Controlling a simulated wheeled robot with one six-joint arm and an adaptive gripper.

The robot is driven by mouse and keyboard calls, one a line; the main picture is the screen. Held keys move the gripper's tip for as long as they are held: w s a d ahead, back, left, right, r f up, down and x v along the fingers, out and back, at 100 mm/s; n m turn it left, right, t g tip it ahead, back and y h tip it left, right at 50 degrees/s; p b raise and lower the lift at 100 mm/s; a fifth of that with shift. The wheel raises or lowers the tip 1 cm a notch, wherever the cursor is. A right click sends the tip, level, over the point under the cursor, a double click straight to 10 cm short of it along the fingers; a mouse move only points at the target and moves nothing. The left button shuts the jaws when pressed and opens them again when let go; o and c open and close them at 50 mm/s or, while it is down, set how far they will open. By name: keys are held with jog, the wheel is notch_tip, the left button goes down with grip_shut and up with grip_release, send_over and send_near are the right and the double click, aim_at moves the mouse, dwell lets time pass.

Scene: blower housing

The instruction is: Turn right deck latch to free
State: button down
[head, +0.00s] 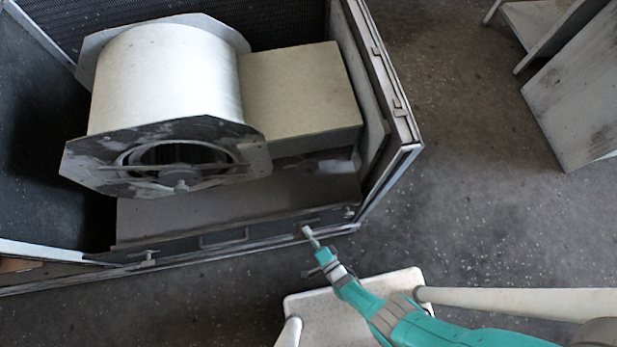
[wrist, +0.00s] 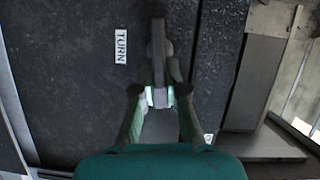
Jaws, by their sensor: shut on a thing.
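The right deck latch (wrist: 158,45) is a dark narrow bar in the wrist view, pointing straight up in the picture, on a dark panel. My gripper (wrist: 160,97) is shut on it, with one pale fingertip pad on each side. In the head view my gripper (head: 309,236) reaches the right part of the deck's front edge, where it mostly hides the latch. A white label reading TURN (wrist: 121,46) is left of the latch in the wrist view. The deck (head: 225,215) lies under the blower.
The blower's drum (head: 165,80) and a beige box (head: 300,95) sit on the deck inside the cabinet (head: 395,110). A small pale fitting (head: 149,257) shows on the left of the front edge. Grey panels (head: 580,95) stand at the upper right; floor between is clear.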

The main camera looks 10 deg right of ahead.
jog(key=c, duration=1.2)
grip_release()
jog(key=v, duration=0.7)
jog(key=shift+s, duration=0.15)
jog(key=shift+d, duration=0.15)
